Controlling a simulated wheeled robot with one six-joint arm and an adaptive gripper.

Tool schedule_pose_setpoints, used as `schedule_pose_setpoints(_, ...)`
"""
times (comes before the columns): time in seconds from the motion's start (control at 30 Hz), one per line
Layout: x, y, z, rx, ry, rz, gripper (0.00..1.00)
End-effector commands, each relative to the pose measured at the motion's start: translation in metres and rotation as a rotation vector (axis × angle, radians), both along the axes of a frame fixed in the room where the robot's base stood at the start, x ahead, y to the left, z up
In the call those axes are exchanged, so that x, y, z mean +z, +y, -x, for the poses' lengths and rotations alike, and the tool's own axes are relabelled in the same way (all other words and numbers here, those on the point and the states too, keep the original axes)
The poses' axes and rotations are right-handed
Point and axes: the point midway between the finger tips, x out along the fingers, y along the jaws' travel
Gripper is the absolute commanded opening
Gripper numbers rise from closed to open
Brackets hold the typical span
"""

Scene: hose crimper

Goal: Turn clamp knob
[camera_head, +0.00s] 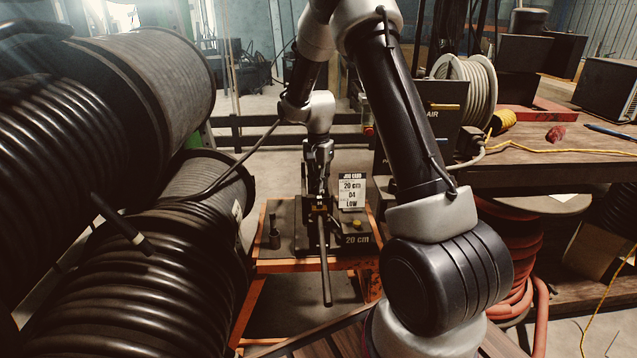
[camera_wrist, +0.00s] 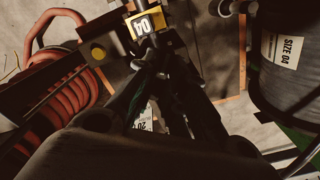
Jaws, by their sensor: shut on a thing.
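My gripper (camera_head: 319,183) points down over the crimper on the orange bench. Its fingers are closed at the crimper's top, on what appears to be the clamp knob. The knob itself is mostly hidden by the fingers in both views. A dark bar (camera_head: 326,270) reaches from the crimper toward the front.
The orange bench (camera_head: 315,264) carries a dark peg (camera_head: 275,239) at left and a box with a yellow button (camera_head: 357,225) at right. Large hose reels (camera_head: 160,270) crowd the left. A wooden workbench (camera_head: 560,158) and a red hose coil (camera_head: 515,270) stand at right.

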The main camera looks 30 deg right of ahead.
Motion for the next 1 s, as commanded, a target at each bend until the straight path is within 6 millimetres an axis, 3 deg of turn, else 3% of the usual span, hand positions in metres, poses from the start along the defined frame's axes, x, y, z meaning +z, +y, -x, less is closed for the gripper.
schedule_pose_setpoints(0.5,0.0010,-0.0004,-0.0012,-0.346,-0.004,0.000,0.00)
schedule_pose_setpoints(1.0,0.0010,-0.0003,-0.0012,-0.418,-0.003,0.000,0.00)
